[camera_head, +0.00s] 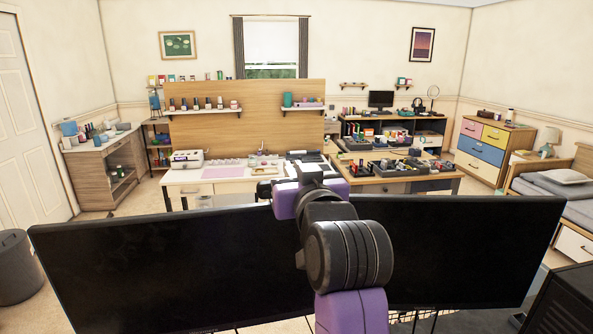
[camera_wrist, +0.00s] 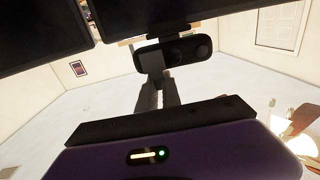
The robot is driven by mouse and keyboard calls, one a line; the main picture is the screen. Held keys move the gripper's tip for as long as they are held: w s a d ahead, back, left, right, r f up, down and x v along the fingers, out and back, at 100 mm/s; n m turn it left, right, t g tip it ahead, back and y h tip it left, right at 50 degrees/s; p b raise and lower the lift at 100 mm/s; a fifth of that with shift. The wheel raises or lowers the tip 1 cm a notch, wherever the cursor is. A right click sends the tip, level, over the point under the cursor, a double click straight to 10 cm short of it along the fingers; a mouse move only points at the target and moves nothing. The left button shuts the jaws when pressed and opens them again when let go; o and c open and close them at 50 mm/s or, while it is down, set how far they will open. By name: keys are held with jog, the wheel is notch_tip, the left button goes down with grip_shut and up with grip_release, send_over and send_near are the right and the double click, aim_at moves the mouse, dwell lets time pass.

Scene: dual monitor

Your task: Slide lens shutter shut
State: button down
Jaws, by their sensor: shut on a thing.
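A dark webcam bar (camera_wrist: 190,47) shows in the wrist view, below the monitors' edges. A round feature shows at its right end, and its middle is too dark to read clearly. My gripper (camera_wrist: 160,76) reaches up to the left part of the webcam's face, its fingers closed on the small lens shutter there. The shutter itself is mostly hidden by the fingers, so I cannot tell its exact position. In the head view my arm stands between the two monitors and hides the webcam and my fingertips.
The left monitor (camera_head: 150,270) and the right monitor (camera_head: 470,250) stand close on both sides of my arm. They also edge the top of the wrist view. Beyond them are a white craft desk (camera_head: 190,191) and a wooden workbench (camera_head: 440,176).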

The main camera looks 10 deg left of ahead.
jog(key=a, duration=0.1)
jog(key=s+a, duration=0.1)
jog(key=shift+a, duration=0.3)
jog(key=c, duration=1.5)
grip_release()
jog(key=shift+s, duration=0.1)
jog(key=b+v, duration=0.2)
jog(key=v, duration=0.5)
jog(key=shift+s+d, duration=0.2)
jog(key=shift+s, duration=0.1)
